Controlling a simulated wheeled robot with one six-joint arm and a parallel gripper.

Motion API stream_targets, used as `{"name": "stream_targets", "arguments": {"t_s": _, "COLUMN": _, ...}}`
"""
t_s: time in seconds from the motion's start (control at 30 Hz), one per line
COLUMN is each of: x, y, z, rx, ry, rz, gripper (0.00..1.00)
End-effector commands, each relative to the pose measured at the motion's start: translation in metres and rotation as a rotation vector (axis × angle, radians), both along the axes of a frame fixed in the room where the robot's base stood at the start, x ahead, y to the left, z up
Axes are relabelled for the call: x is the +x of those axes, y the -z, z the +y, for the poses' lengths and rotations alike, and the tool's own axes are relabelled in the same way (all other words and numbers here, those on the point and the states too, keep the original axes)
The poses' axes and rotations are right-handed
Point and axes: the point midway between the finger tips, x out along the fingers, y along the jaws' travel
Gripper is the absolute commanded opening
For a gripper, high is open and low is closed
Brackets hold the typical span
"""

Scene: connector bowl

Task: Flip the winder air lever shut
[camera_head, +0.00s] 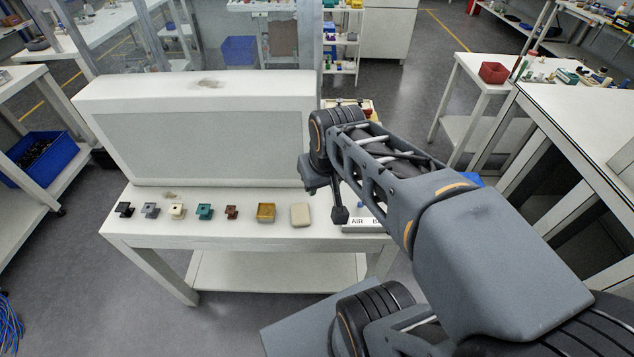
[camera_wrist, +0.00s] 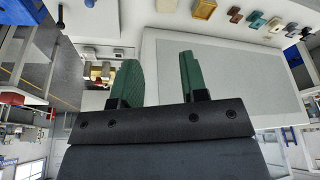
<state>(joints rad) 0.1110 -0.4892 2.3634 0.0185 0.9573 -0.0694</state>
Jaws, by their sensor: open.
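A small plate marked "AIR B..." (camera_head: 362,222) sits at the right front of the white bench, and my arm covers the rest of its lettering. A small blue part (camera_head: 361,206) shows just behind the plate. I cannot tell whether it is the air lever's handle or how the lever is set. A small blue spot (camera_wrist: 90,3) also shows at the top edge of the wrist view. My gripper (camera_wrist: 156,57) is open and empty, its two green fingers apart. In the head view my arm hides much of the gripper and the lever area.
A white housing with a grey panel (camera_head: 205,140) stands at the back of the bench (camera_head: 255,232). Several small coloured blocks and a yellow box (camera_head: 266,212) line the front, beside a cream block (camera_head: 300,215). A brass-coloured fitting (camera_wrist: 101,72) shows left of the fingers.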

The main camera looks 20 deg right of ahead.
Motion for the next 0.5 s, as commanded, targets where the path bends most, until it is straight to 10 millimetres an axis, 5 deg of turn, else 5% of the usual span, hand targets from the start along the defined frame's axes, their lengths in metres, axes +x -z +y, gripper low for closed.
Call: {"name": "stream_targets", "arguments": {"t_s": 0.5, "x": -0.019, "y": -0.004, "z": 0.02, "rx": -0.002, "ry": -0.035, "rz": -0.051, "gripper": 0.4}}
